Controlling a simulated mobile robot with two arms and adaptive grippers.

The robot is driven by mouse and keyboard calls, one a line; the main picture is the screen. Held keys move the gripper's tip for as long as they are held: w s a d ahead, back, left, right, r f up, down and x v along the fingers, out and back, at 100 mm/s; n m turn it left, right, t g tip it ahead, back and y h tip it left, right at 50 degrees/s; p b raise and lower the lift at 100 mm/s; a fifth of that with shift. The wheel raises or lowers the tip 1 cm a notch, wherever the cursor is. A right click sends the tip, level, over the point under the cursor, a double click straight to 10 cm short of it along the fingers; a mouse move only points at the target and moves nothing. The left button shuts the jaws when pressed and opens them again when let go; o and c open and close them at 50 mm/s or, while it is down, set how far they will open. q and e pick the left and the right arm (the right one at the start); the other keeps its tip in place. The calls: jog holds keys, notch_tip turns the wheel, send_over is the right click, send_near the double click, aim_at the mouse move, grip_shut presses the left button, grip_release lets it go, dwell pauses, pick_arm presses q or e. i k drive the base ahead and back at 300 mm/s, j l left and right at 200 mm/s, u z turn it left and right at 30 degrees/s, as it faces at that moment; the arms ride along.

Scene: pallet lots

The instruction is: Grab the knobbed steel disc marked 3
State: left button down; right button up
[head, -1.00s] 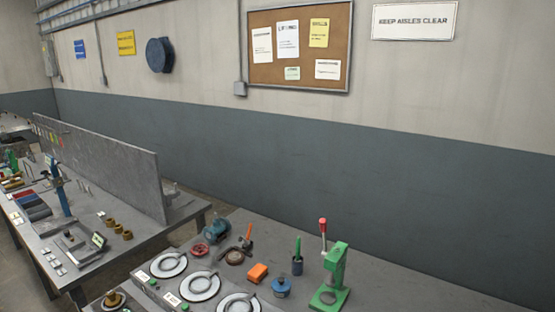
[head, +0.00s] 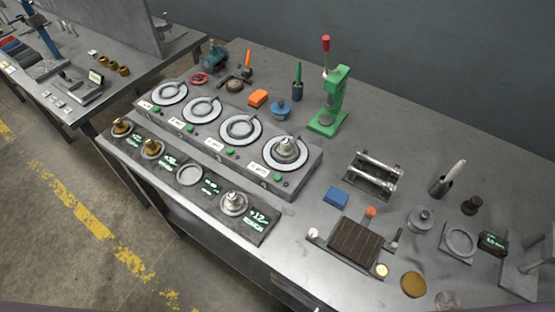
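Several knobbed discs are on the bench. A steel knobbed disc (head: 287,149) sits on the rightmost round plate of the grey four-plate unit; a small mark shows on it, possibly a 3, but too small to be sure. A second steel knobbed disc (head: 233,203) sits on the front row beside a lit display. A third grey knobbed piece (head: 420,220) stands on the bench to the right. Two brass knobbed pieces, one at the left end (head: 121,127) and one beside it (head: 152,148), sit on the front row. Neither of my grippers is in view.
The four-plate unit (head: 305,166) has three bare plates. Behind it stand a green press (head: 335,100), an orange block (head: 258,98) and a blue knobbed item (head: 281,109). A slatted brown tray (head: 354,242) and a blue block (head: 336,196) lie to the right. The floor in front is clear.

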aim_at(286, 150)
jog(key=k+j, duration=0.4)
jog(key=j, duration=0.15)
jog(key=k+j, duration=0.35)
jog(key=j, duration=0.2)
